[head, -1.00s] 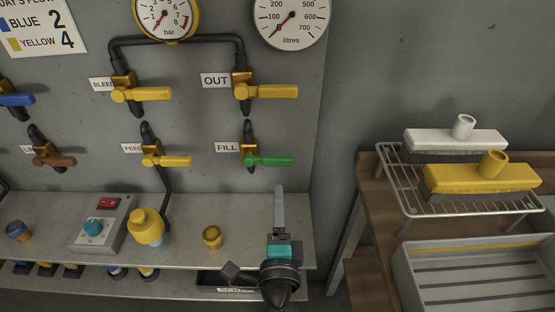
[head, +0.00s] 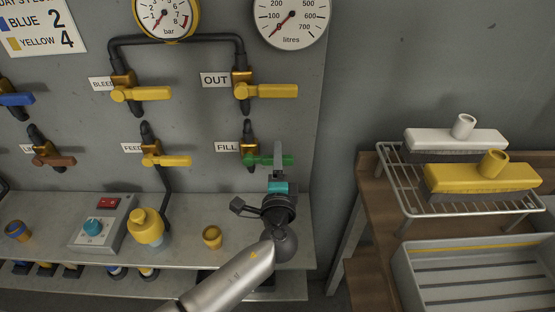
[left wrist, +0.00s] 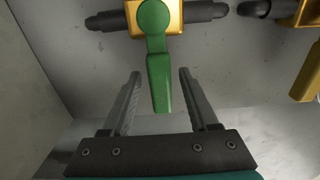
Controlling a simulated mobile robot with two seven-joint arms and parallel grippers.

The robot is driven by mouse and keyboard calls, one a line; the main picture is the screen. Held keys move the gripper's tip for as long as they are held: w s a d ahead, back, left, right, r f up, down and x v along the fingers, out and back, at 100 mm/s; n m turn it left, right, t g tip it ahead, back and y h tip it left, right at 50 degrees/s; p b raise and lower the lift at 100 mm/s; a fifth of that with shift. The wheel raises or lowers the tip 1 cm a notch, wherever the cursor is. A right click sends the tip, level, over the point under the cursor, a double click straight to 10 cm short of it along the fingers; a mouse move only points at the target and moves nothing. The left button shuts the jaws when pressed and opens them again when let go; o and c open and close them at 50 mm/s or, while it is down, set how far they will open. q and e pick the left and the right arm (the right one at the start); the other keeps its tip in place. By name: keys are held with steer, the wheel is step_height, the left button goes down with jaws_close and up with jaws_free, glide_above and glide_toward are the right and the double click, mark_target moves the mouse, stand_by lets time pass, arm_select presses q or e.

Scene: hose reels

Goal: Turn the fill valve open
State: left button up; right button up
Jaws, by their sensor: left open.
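The fill valve has a green lever (head: 282,160) on a brass body (head: 250,156), beside the FILL label (head: 227,147) on the grey panel. In the head view the lever points right, level, across the dark vertical pipe. My left gripper (head: 278,155) is in front of the lever and hides part of it. In the left wrist view the green lever (left wrist: 160,80) hangs between the two open fingers (left wrist: 157,85), with a gap on each side. I cannot tell how deep the lever sits between them. My right gripper is not in view.
The OUT valve's yellow lever (head: 272,91) is above, and the FEED valve's yellow lever (head: 172,161) is to the left. A shelf (head: 190,258) below holds a yellow-capped bottle (head: 147,228) and a brass fitting (head: 212,237). A rack with brushes stands right.

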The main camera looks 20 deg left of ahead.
arm_select(q)
steer(key=shift+c, duration=0.2)
jaws_close()
stand_by(1.1)
